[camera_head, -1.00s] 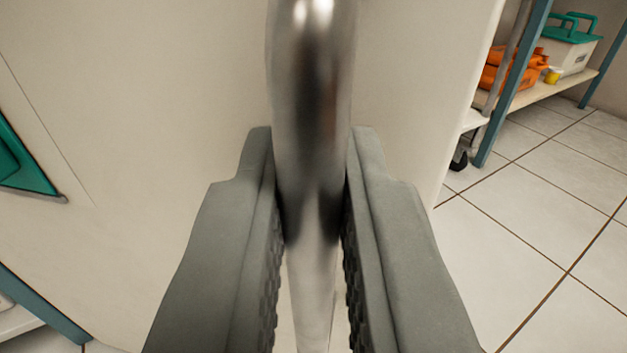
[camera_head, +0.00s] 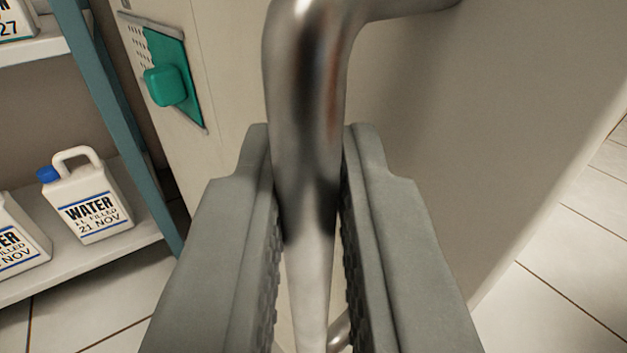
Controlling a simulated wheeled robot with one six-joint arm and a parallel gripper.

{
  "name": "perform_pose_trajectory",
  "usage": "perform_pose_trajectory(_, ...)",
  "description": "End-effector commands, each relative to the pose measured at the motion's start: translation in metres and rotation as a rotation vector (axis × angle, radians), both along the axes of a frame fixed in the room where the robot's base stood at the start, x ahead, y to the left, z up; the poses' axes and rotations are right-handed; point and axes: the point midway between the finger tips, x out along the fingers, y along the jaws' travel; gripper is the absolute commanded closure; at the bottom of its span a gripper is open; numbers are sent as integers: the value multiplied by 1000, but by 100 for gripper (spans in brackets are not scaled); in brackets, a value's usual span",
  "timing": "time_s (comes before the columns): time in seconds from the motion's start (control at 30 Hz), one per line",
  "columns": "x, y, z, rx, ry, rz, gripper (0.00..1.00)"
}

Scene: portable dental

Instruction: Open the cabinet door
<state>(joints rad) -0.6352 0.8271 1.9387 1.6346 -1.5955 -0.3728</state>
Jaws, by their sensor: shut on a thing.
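A shiny metal bar handle (camera_head: 304,120) runs down the middle of the view. Its upper end bends right towards a cream cabinet door (camera_head: 440,150), and a lower bend shows near the bottom. My gripper (camera_head: 308,180) is shut on the handle, with one grey finger on each side of it. The door face fills the centre and right of the view. Whether the door stands ajar is hard to tell, as its hinge and most edges are out of view.
A shelf rack with a teal post (camera_head: 120,120) stands at the left, holding white water jugs (camera_head: 86,196). A panel with a green knob (camera_head: 168,84) is at the upper left. Tiled floor (camera_head: 545,310) is clear at the lower right.

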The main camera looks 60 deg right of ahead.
Motion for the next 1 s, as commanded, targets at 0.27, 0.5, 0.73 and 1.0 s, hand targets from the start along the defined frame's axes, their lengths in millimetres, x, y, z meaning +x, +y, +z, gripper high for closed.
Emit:
perform_pose_trajectory(0.27,8,16,0,0,0,-1,100)
perform_pose_trajectory(0.5,8,17,0,0,0,-1,100)
perform_pose_trajectory(0.73,8,17,0,0,0,-1,71)
perform_pose_trajectory(1.0,8,17,0,0,0,-1,71)
